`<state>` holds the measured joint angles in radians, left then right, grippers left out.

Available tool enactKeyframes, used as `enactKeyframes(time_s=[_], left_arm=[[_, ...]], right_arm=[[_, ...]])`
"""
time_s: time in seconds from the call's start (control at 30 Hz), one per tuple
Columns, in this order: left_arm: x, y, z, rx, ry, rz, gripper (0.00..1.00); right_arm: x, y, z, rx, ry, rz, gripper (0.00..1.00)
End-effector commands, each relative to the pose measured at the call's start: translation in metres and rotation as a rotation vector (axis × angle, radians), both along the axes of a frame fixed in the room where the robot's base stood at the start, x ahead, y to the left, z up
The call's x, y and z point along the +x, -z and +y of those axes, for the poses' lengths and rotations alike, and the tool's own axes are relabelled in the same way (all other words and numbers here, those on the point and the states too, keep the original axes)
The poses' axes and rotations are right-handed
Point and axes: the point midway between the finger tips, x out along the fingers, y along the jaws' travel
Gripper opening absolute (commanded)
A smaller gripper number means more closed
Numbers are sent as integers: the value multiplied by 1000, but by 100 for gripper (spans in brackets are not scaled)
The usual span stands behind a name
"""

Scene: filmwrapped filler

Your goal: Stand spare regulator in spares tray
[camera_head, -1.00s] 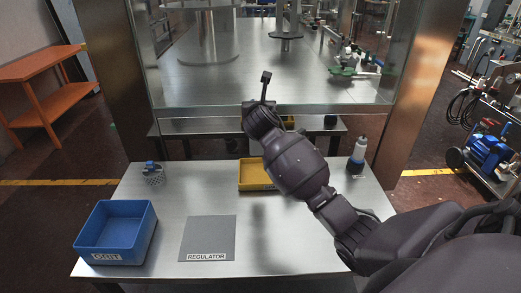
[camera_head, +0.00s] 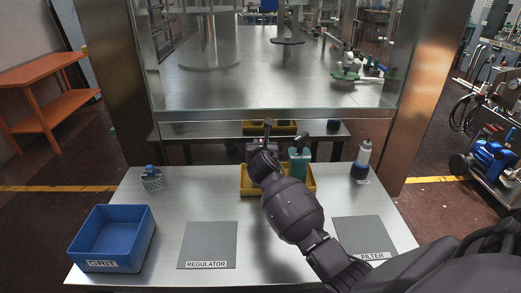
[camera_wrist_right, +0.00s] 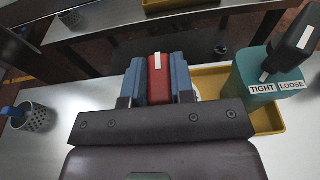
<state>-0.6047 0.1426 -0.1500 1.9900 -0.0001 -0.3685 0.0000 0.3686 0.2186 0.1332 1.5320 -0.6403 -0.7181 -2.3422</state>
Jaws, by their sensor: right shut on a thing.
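My right gripper (camera_head: 262,152) is over the left back part of the yellow tray (camera_head: 312,189) on the table. In the right wrist view, my right gripper (camera_wrist_right: 157,90) is shut on a red part with a white stripe, taken as the regulator (camera_wrist_right: 156,80), between blue-grey sides. Its lower end is hidden, so I cannot tell whether it touches the tray. A teal block (camera_head: 299,172) with a black handle stands at the tray, right of the gripper; the wrist view shows its TIGHT and LOOSE labels. My left gripper is not in view.
A blue bin (camera_head: 148,236) and a grey REGULATOR mat (camera_head: 208,243) are at the left; a FILTER mat (camera_head: 365,230) is at the right. A perforated cup (camera_head: 152,182) and a bottle (camera_head: 361,160) stand near the back corners. The middle front is clear.

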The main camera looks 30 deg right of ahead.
Motion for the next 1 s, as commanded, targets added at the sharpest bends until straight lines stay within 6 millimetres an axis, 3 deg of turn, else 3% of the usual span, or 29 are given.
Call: enactKeyframes(time_s=[0.1,0.47,0.5,0.63,1.0], left_arm=[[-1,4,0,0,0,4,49],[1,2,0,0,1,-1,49],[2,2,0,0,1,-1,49],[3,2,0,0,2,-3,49],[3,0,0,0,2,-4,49]], right_arm=[[1,8,0,-1,-1,-3,0],[1,9,0,-2,-1,-4,0],[0,11,0,0,-1,-1,29],[0,11,0,0,-1,-1,48],[-2,8,2,0,-1,-1,48]])
